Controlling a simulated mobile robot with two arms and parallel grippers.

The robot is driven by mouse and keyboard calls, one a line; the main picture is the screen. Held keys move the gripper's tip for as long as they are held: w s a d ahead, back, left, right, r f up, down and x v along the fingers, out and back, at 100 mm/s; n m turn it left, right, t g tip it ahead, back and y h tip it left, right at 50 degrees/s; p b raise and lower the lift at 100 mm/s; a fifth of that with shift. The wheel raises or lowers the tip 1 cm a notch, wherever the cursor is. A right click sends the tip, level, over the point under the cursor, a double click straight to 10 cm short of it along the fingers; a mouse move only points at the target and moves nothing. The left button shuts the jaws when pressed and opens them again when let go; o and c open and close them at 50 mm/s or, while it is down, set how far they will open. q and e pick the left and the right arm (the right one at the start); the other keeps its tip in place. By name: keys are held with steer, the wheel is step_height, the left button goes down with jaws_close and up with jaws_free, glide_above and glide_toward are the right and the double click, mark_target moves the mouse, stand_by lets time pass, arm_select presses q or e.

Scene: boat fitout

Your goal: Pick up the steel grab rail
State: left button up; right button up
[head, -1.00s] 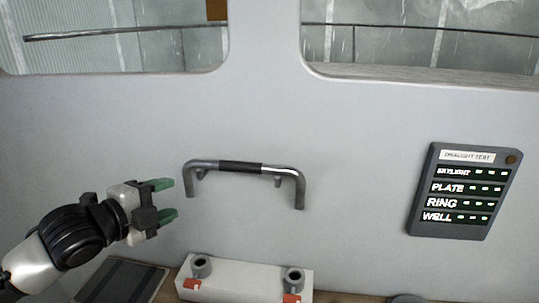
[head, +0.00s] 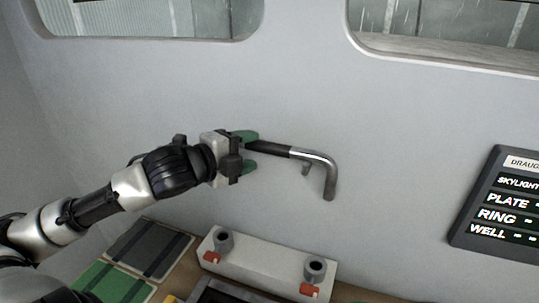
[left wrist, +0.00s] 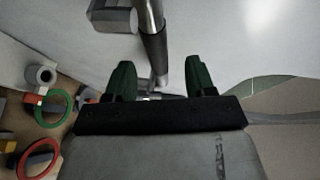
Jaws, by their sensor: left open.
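The steel grab rail (head: 318,160) shows against the pale wall in the head view, its bar roughly level and its bent right end pointing down. A dark grip sleeve covers its middle. My left gripper (head: 250,152) is at the left part of this sleeve and hides part of the rail. In the left wrist view, the rail (left wrist: 154,48) runs between the two green fingers of my left gripper (left wrist: 158,78). The fingers are open, with a gap showing on both sides of the rail. My right gripper is not in view.
A white block (head: 262,268) with two grey sockets and red tabs stands below the rail. A dark panel with lit labels (head: 500,205) is on the wall at the right. Green and red rings (left wrist: 52,108) lie at the left in the left wrist view.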

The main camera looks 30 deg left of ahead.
mark_target(260, 146)
arm_select(q)
steer(key=shift+w+r, duration=0.1)
steer(key=shift+w, duration=0.05)
steer(key=p+x, duration=0.2)
steer(key=x, duration=0.1)
steer(key=shift+w+a, duration=0.15)
steer(key=shift+w, duration=0.05)
steer(key=shift+w+f+p, duration=0.45)
steer(key=shift+w+f, duration=0.05)
steer(key=shift+w, duration=0.15)
steer(key=shift+c, duration=0.5)
jaws_close()
